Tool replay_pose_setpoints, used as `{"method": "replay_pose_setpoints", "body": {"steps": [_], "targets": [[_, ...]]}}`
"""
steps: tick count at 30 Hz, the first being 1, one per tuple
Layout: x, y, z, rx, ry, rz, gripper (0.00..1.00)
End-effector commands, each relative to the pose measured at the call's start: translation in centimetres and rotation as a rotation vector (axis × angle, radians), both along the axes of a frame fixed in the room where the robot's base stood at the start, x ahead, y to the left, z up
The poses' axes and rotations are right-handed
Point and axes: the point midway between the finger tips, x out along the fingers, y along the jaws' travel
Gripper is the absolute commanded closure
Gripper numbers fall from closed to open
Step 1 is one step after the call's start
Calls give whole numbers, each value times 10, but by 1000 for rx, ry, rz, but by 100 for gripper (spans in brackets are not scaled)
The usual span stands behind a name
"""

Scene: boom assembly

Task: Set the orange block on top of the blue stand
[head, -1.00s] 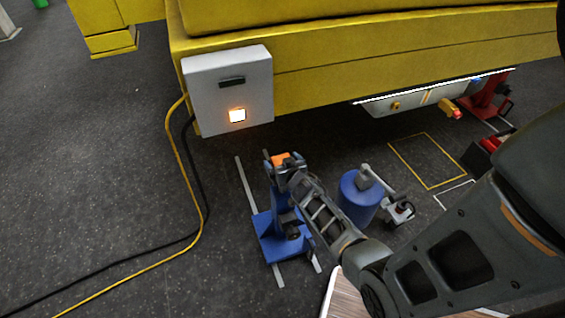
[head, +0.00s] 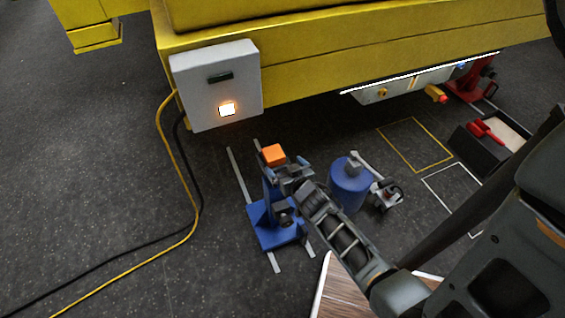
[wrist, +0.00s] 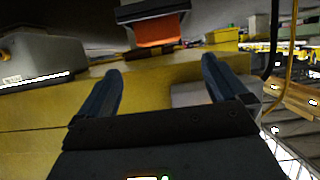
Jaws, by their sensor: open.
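The orange block (head: 273,154) sits on top of the blue stand (head: 270,226), at the upper end of its post. My gripper (head: 284,172) is just to the lower right of the block in the head view and hides part of the stand's top. In the wrist view the fingers are spread, with an empty gap between them (wrist: 160,66). The orange block (wrist: 157,31) shows beyond the fingertips, apart from them, against a dark flat piece (wrist: 152,9). This view looks upside down, so that piece appears to be the support under the block.
A blue cylinder (head: 349,192) with a grey fitting stands right of the stand. The yellow boom (head: 330,65) with a grey box (head: 215,85) is behind. Yellow and black cables (head: 185,190) lie at left. A dark tray (head: 472,150) is at right.

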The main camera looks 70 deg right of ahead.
Motion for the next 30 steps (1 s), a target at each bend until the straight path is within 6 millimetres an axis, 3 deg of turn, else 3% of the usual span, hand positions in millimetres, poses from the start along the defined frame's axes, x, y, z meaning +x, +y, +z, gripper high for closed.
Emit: {"method": "replay_pose_setpoints", "body": {"steps": [5, 11, 15, 21, 25, 30], "targets": [[-4, 31, 6, 1, -2, 47, 0], [-22, 129, 39, -8, -18, 229, 0], [-48, 194, 79, -18, -35, 376, 0], [-94, 261, 152, -30, -62, 574, 0], [-122, 289, 206, -39, -81, 694, 0], [-145, 307, 265, -48, -100, 808, 0]]}}
